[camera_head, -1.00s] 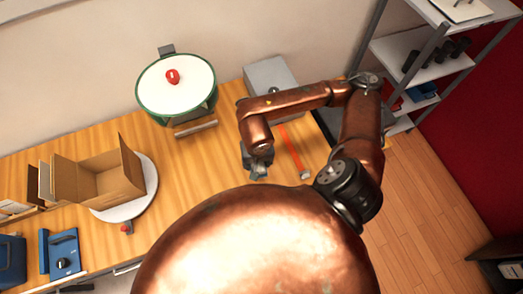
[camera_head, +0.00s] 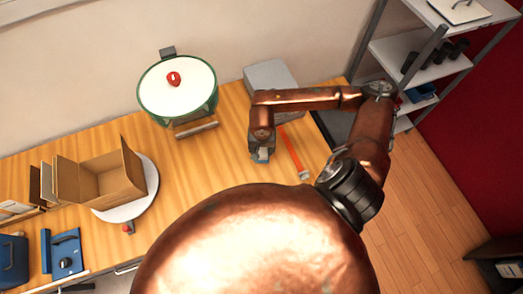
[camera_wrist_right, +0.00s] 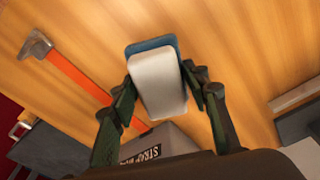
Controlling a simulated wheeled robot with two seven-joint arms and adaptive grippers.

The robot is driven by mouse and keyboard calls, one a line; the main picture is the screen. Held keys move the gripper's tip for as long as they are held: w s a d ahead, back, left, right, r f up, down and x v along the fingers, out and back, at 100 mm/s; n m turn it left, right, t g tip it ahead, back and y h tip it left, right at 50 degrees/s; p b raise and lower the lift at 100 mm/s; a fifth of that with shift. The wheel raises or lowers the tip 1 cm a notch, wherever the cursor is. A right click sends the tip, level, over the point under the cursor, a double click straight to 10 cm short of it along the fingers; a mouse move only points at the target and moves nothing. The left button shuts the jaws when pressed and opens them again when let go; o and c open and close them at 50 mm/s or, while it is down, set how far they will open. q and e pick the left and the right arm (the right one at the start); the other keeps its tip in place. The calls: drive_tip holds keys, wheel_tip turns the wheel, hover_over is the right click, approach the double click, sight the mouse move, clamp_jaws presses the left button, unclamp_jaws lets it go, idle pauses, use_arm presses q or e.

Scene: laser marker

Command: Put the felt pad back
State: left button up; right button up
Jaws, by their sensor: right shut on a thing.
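The felt pad (camera_wrist_right: 160,88) appears as a block with a white face and a blue layer behind it, in the right wrist view. My right gripper (camera_wrist_right: 158,78) is shut on it, with one dark finger on each side. In the head view my right gripper (camera_head: 261,154) is over the right part of the wooden table (camera_head: 215,160), and a bit of blue shows at its tips. I cannot tell whether the pad touches the table. My left gripper is not in view.
An orange-handled tool (camera_head: 292,152) lies just right of my right gripper. A grey box (camera_head: 271,75) stands behind it. A green round vessel with a white lid (camera_head: 178,88) is at the back. An open cardboard box (camera_head: 110,180) sits on a white disc at left.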

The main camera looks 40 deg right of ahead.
sight(261, 149)
drive_tip(key=shift+w+d+f, duration=0.3)
drive_tip(key=shift+w+f, duration=0.1)
drive_tip(key=shift+f, duration=0.25)
drive_tip(key=shift+w+d+f, duration=0.25)
drive_tip(key=shift+w+f, duration=0.15)
drive_tip(key=shift+f, duration=0.2)
wheel_tip(261, 149, down, 2)
drive_tip(key=shift+f+p, duration=0.15)
drive_tip(key=shift+p, duration=0.6)
drive_tip(key=shift+f, duration=0.3)
drive_tip(key=shift+f, duration=0.1)
drive_tip(key=shift+f, duration=0.1)
drive_tip(key=o, duration=1.2)
